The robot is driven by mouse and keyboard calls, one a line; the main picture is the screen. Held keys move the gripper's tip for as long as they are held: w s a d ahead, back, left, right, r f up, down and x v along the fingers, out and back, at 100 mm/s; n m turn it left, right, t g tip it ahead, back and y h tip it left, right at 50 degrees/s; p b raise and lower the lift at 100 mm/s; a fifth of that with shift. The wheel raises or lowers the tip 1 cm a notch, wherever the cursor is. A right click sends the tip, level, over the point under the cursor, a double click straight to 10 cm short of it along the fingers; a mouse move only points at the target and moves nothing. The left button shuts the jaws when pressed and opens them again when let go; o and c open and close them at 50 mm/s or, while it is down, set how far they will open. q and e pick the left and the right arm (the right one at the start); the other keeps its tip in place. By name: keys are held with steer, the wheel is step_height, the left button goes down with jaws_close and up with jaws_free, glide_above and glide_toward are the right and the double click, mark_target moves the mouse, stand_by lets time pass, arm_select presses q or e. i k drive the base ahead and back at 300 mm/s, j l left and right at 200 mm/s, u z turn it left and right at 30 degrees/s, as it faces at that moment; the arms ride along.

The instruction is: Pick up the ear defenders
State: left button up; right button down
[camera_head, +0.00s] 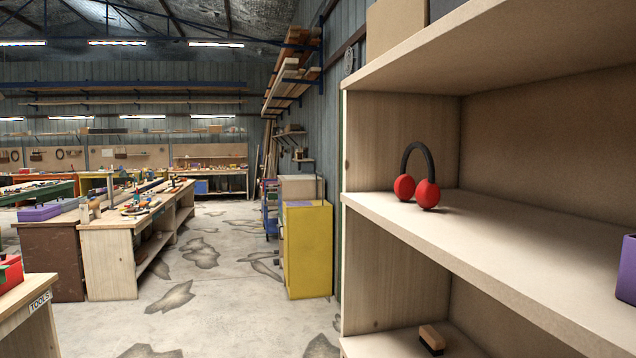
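The ear defenders (427,193) have two red cups and a black headband. They stand upright on the middle shelf (520,240) of a wooden shelf unit at the right, close to the shelf's left end, with the headband arched on top. Nothing touches them apart from the shelf. Neither of my grippers shows in the head view.
A purple container (626,270) stands on the same shelf at the right edge. A brush-like block (432,339) lies on the shelf below. The upper shelf overhangs the ear defenders. A yellow cabinet (307,250) and workbenches (110,260) stand left; the concrete floor between is clear.

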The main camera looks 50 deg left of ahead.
mark_target(427, 193)
steer(key=u, duration=1.1)
steer(key=i+j+z, duration=0.1)
steer(key=j, duration=0.3)
steer(key=i+j, duration=0.25)
steer(key=j, duration=0.15)
steer(key=z, duration=0.05)
